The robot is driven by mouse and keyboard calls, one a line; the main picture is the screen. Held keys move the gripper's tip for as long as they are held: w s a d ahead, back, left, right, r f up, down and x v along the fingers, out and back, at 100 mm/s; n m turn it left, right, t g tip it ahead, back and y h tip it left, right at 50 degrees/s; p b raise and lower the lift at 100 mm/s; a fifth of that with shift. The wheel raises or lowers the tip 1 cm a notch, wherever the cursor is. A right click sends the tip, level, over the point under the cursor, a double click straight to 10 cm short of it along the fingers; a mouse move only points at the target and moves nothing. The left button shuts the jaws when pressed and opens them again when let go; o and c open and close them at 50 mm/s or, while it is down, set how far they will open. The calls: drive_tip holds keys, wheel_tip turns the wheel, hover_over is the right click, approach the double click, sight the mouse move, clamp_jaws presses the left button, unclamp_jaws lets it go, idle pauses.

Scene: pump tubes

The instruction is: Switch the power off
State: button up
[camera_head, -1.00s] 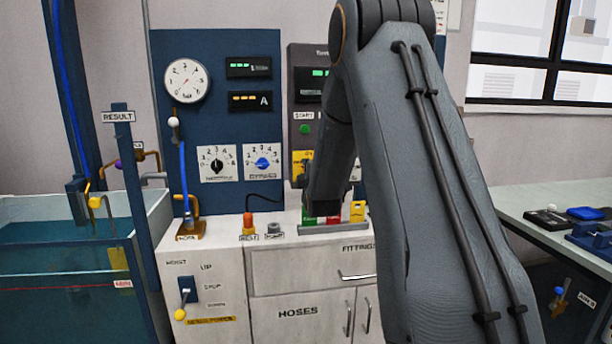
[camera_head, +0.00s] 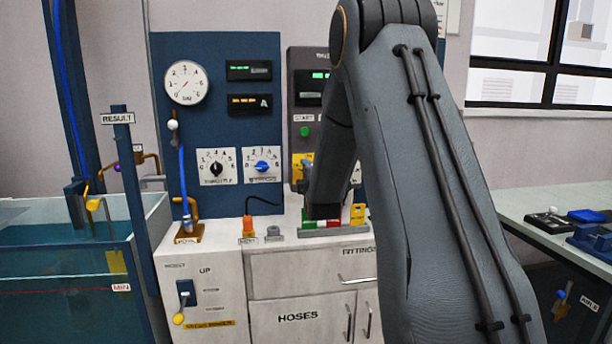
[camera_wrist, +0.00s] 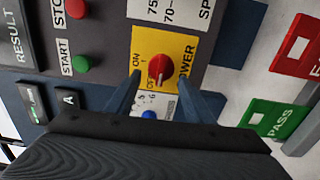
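The red power knob (camera_wrist: 160,71) sits on a yellow plate (camera_wrist: 178,42) marked ON, OFF and POWER in the wrist view. Which mark the knob points to is hard to tell. My gripper (camera_wrist: 160,80) is open, with one fingertip on each side of the knob and a visible gap to both. Whether the fingertips reach the knob's depth is not clear. In the head view part of the yellow plate (camera_head: 302,163) shows left of my forearm, and my arm hides the knob.
A red stop button (camera_wrist: 76,8) and a green start button (camera_wrist: 81,64) are close by in the wrist view. Red (camera_wrist: 297,46) and green (camera_wrist: 275,118) cards stand at the right there. Throttle (camera_head: 216,167) and bypass (camera_head: 262,166) dials are left of the panel in the head view.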

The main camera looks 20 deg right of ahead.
drive_tip(key=shift+s, duration=0.1)
drive_tip(key=b+v, duration=0.1)
drive_tip(key=v, duration=0.6)
drive_tip(key=shift+s, duration=0.3)
drive_tip(key=shift+a, duration=0.2)
drive_tip(key=s+a+f+m+g+y+p, duration=0.2)
drive_tip(key=s+a+f+m+g+y, duration=0.2)
drive_tip(key=s+a+f+m+g, duration=0.7)
drive_tip(key=s+a+g, duration=0.1)
drive_tip(key=s, duration=0.7)
drive_tip(key=s+a+f+m+g, duration=0.2)
drive_tip(key=s+a+g, duration=0.1)
drive_tip(key=s, duration=0.6)
drive_tip(key=s+a+f+m+g+y, duration=0.1)
drive_tip(key=s+a, duration=0.3)
drive_tip(key=s, duration=0.5)
drive_tip(key=shift+s+a+f+m+g+p, duration=0.25)
drive_tip(key=shift+s+f+m+g+p, duration=0.2)
drive_tip(key=shift+f+m+g, duration=0.2)
